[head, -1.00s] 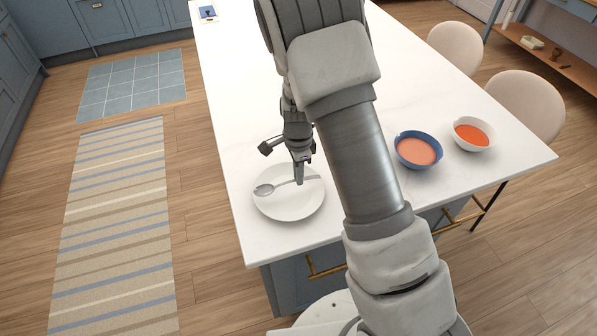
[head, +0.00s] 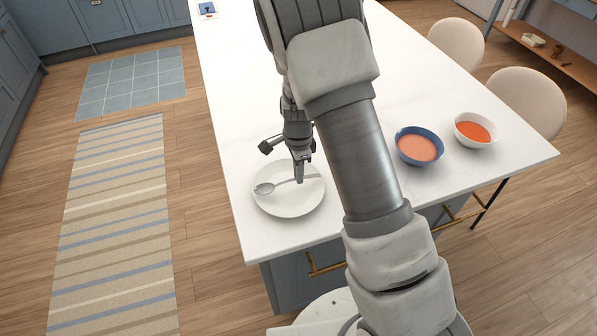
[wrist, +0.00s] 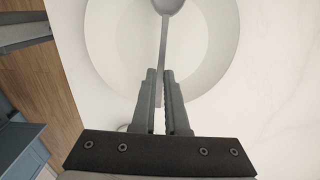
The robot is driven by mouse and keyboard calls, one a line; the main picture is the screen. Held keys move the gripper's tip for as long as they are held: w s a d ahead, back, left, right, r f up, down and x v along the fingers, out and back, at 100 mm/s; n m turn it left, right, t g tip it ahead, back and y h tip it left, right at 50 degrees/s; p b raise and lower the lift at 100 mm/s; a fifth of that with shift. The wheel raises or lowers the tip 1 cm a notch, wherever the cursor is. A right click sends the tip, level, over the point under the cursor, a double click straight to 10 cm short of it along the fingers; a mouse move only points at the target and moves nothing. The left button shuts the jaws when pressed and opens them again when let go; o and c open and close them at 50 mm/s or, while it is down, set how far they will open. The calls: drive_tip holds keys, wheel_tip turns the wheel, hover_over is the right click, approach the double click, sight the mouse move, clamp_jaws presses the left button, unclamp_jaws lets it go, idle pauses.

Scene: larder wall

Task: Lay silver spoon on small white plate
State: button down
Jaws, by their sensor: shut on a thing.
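The silver spoon (head: 265,188) lies across the small white plate (head: 288,208), its bowl toward the left of the plate in the head view. My gripper (head: 300,180) points down over the plate and is shut on the spoon's handle. In the wrist view the fingertips (wrist: 160,75) close around the handle, and the spoon (wrist: 165,32) extends up over the plate (wrist: 216,50). The spoon is at or very near the plate's surface; I cannot tell whether it touches. The fingers hide part of the handle.
A blue bowl (head: 437,158) and a white bowl (head: 492,138), both with orange-red contents, stand to the right on the white counter (head: 240,130). Two beige chairs are beyond the right edge. The counter left and behind the plate is clear.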

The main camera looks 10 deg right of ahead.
drive_tip(key=shift+f+b, duration=0.3)
drive_tip(key=shift+f, duration=0.2)
drive_tip(key=c, duration=0.9)
unclamp_jaws()
drive_tip(key=shift+r, duration=0.1)
drive_tip(key=shift+o, duration=0.2)
wheel_tip(320, 180, up, 17)
drive_tip(key=shift+r, duration=0.2)
